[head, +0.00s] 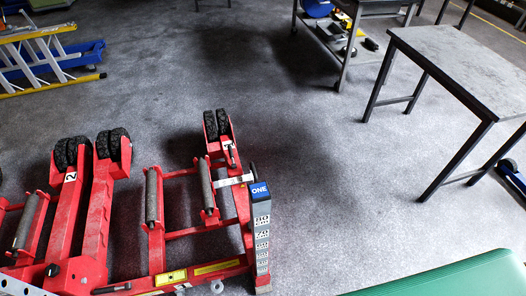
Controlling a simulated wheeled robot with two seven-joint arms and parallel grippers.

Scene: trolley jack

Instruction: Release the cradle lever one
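A red trolley jack (243,215) stands on the floor at lower left, with black twin wheels (217,125) at its far end and grey rollers (207,185) in its cradle. I cannot tell whether the lever is latched. A second red unit marked "2" (70,177) stands to the left, partly cut off by the frame. Neither of my grippers is in view.
A grey-topped table (465,65) stands at right, and a dark cart (345,50) with a yellow and blue item is behind. A green padded surface (455,280) fills the lower right corner. A yellow ladder (45,55) lies at upper left. The middle floor is clear.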

